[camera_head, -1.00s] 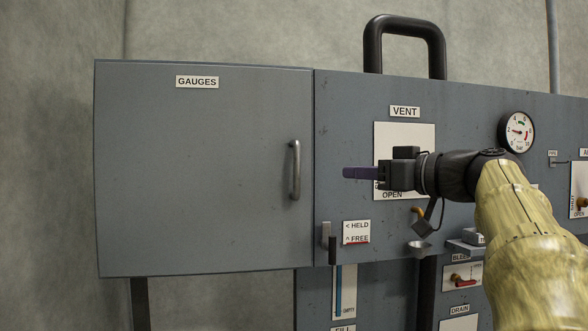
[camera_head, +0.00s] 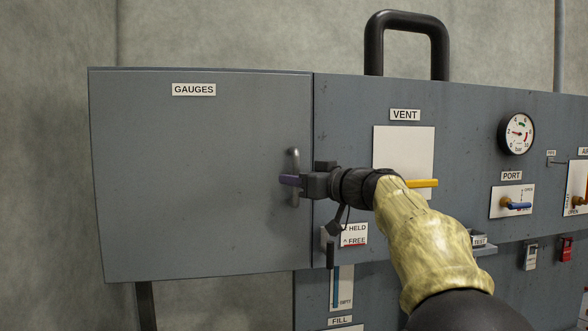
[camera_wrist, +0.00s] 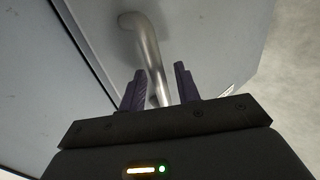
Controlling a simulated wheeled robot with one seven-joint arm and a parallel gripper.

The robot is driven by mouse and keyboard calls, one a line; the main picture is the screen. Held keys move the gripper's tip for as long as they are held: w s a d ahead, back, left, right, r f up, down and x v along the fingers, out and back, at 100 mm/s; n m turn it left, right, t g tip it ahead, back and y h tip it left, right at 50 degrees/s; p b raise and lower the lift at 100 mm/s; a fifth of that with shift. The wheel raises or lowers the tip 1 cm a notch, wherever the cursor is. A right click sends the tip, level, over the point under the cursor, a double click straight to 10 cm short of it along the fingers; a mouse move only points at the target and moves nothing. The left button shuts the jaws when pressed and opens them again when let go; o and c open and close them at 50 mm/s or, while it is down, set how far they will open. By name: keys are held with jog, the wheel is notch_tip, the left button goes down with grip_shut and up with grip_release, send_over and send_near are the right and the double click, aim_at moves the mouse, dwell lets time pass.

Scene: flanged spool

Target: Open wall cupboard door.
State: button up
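The grey cupboard door (camera_head: 200,200) with the GAUGES label is flush with the panel in the head view, so it looks closed. Its upright metal bar handle (camera_head: 295,160) is near the door's right edge. My gripper (camera_head: 288,181) is at the handle, its purple fingers in front of the bar's middle. In the wrist view the handle (camera_wrist: 149,55) runs down between the two fingers of my gripper (camera_wrist: 160,90). The fingers stand apart on either side of the bar, with gaps visible. The lower end of the handle is hidden by the gripper body.
Right of the door is the grey panel with a VENT plate (camera_head: 404,150), a yellow lever (camera_head: 422,183), a gauge (camera_head: 516,134) and a blue-handled PORT valve (camera_head: 517,206). A latch plate marked HELD and FREE (camera_head: 354,235) lies below my wrist. Bare wall is left of the door.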

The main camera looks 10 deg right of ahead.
jog(key=shift+w+a, duration=0.15)
jog(key=shift+w, duration=0.1)
